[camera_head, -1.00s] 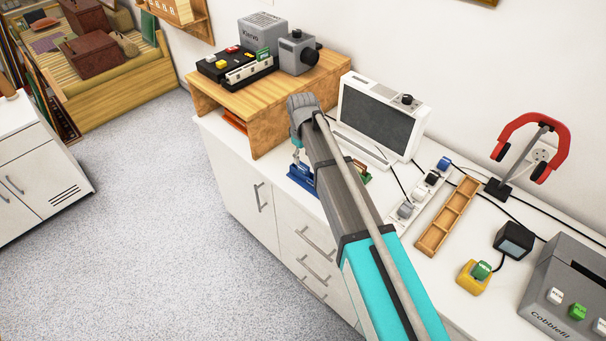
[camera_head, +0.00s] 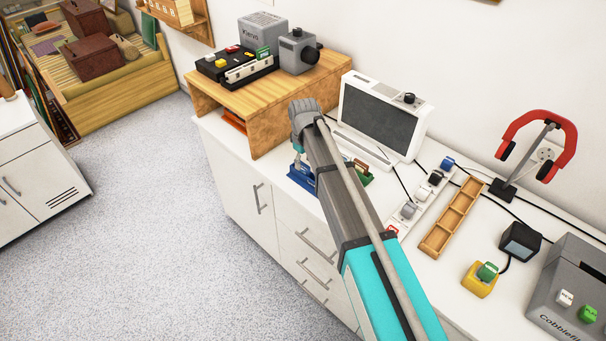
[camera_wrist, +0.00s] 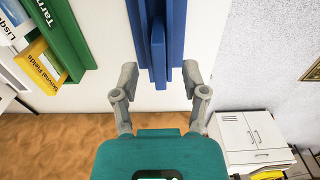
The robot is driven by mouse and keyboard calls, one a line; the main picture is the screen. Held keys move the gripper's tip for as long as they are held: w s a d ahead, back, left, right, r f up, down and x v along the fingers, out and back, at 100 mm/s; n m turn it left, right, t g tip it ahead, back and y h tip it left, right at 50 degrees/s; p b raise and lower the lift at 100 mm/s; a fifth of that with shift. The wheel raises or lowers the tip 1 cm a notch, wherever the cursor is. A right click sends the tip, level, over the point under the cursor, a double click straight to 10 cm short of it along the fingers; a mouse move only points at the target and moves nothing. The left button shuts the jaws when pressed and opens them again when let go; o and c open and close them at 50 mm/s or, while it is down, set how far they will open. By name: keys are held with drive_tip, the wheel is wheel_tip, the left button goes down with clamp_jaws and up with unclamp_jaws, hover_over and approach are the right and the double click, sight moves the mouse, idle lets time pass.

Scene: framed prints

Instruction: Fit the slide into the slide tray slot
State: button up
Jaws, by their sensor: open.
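My gripper (camera_wrist: 160,88) is open in the wrist view, with one finger on each side of the lower end of a blue ridged piece (camera_wrist: 158,52). A gap shows beside each fingertip. I cannot tell which part is the slide or the slot.
A wooden stand (camera_head: 262,120) with grey and black devices is at the back left. Right are a switch strip (camera_head: 424,193), wooden tray (camera_head: 453,217), yellow button box (camera_head: 480,285), red-armed stand (camera_head: 538,140) and grey machine (camera_head: 575,285).

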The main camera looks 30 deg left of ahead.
sight(303, 170)
drive_tip(key=shift+f+b, duration=1)
drive_tip(key=shift+f, duration=0.3)
clamp_jaws()
